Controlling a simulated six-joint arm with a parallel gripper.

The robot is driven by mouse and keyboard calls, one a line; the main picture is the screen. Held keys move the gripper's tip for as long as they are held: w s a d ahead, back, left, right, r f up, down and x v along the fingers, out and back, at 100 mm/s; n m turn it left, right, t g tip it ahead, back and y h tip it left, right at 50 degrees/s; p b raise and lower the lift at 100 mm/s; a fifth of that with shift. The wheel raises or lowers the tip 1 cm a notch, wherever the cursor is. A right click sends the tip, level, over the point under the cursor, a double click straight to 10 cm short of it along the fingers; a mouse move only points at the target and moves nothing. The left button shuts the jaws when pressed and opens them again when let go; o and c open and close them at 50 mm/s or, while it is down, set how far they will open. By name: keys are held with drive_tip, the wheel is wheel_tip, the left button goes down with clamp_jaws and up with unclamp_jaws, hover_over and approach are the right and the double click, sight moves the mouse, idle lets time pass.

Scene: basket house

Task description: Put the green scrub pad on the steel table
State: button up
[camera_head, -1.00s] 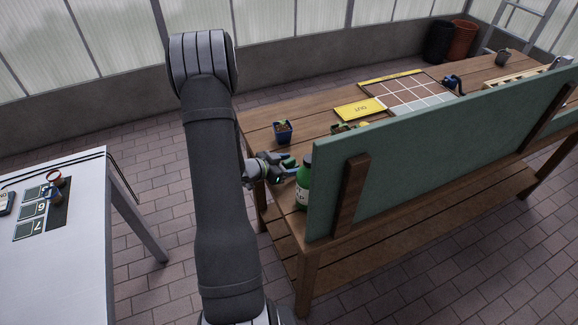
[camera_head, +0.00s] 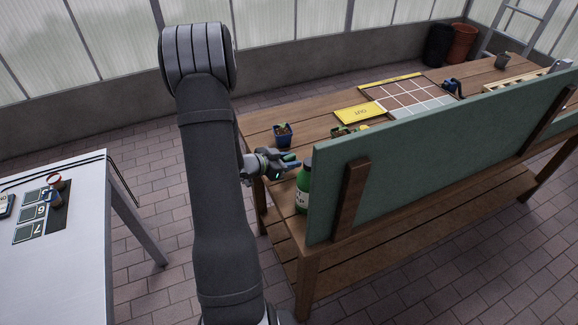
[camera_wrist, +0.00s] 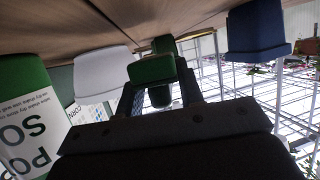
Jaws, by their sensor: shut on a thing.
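The green scrub pad (camera_wrist: 151,69) appears between the dark fingers of my gripper (camera_wrist: 158,85) in the wrist view; the fingers hide part of it. In the head view my gripper (camera_head: 290,163) is shut at the near left end of the wooden bench, and the green pad there is small and hard to make out. It is just above and left of a green bottle. The pale grey steel table (camera_head: 65,270) stands at the far left, on the other side of my arm, with bare top toward its front.
The green bottle (camera_head: 303,190) and a blue plant pot (camera_head: 283,136) stand close to my gripper. A green upright panel (camera_head: 430,150) runs along the bench. Numbered plates (camera_head: 28,232), small pots (camera_head: 55,182) and dark cables (camera_head: 60,172) lie on the steel table's back part.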

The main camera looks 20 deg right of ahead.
sight(289, 156)
wheel_tip(289, 156, up, 7)
drive_tip(key=shift+f, duration=0.1)
drive_tip(key=w+a+f+n+t+y, duration=0.1)
drive_tip(key=a+t, duration=0.1)
drive_tip(key=w+a+f+n+t+y, duration=0.1)
drive_tip(key=a+n, duration=0.1)
drive_tip(key=w+a+f+n+t, duration=0.1)
drive_tip(key=w+a+n+t, duration=0.1)
drive_tip(key=a, duration=0.1)
drive_tip(key=shift+f+t+y, duration=0.25)
drive_tip(key=shift+t+y, duration=0.05)
drive_tip(key=shift+y, duration=0.1)
drive_tip(key=s+a+f+n+t+y, duration=0.1)
drive_tip(key=a+f+n+y, duration=0.3)
drive_tip(key=a, duration=0.6)
drive_tip(key=s+a+f+n+t+y, duration=0.1)
drive_tip(key=a+f+n+t+y, duration=0.3)
drive_tip(key=a, duration=0.7)
drive_tip(key=f+n+y, duration=0.1)
drive_tip(key=n+y, duration=0.1)
drive_tip(key=shift+a+n, duration=0.25)
drive_tip(key=shift+n, duration=0.05)
